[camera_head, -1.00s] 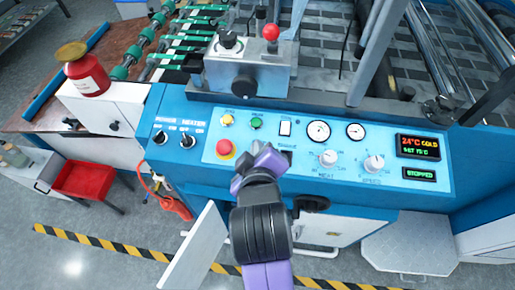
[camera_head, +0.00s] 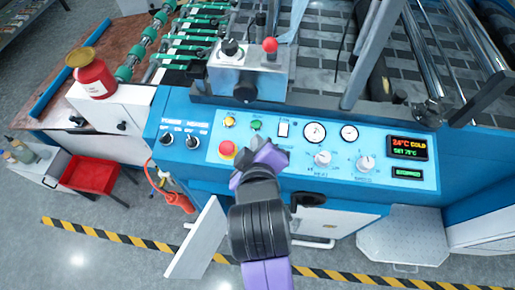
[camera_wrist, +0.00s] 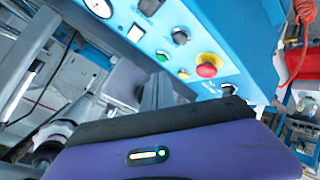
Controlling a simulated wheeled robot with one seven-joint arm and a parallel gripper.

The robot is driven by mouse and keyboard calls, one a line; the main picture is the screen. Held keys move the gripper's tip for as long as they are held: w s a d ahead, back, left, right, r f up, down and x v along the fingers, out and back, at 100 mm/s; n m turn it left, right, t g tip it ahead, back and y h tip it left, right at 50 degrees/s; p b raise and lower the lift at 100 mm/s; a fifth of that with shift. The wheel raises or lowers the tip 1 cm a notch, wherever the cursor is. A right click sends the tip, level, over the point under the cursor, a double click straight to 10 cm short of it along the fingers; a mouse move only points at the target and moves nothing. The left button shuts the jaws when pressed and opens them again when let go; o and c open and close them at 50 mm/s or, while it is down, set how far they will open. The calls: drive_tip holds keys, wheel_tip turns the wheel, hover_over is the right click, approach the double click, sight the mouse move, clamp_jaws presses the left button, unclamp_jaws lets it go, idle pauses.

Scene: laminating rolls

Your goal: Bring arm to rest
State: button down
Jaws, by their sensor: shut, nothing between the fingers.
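My arm with its purple and dark grey links reaches up from the bottom of the head view. My gripper (camera_head: 262,158) is shut and empty, in front of the blue control panel (camera_head: 205,180), near the red emergency button (camera_head: 227,149). In the wrist view the red button on its yellow base (camera_wrist: 208,66) shows beyond the purple wrist housing. I cannot tell the exact gap between the gripper and the panel.
The panel carries dials, knobs and a lit display (camera_head: 407,146). An open white cabinet door (camera_head: 197,240) stands below it. Striped tape (camera_head: 105,237) crosses the open floor.

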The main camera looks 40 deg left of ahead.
idle(0.6)
wheel_tip(320, 180, up, 5)
drive_tip(key=a+m+t+y, duration=0.1)
drive_tip(key=a+t+y, duration=0.1)
drive_tip(key=s+d+f+m+t, duration=0.15)
drive_tip(key=d+m, duration=0.25)
drive_tip(key=d, duration=0.7)
drive_tip(key=s+d+m+t, duration=0.2)
drive_tip(key=d+m+t, duration=0.15)
drive_tip(key=d, duration=0.85)
drive_tip(key=s+d+f+m+h+b, duration=0.1)
drive_tip(key=s+d+m+h, duration=0.3)
drive_tip(key=s+d, duration=0.5)
drive_tip(key=s+d+f+m+g+h+b, duration=0.1)
drive_tip(key=s+d+f+m+h, duration=0.3)
drive_tip(key=s+d, duration=0.5)
drive_tip(key=d+m+h, duration=0.1)
drive_tip(key=d, duration=0.1)
drive_tip(key=shift+d+f+h, duration=0.3)
drive_tip(key=shift+f, duration=0.05)
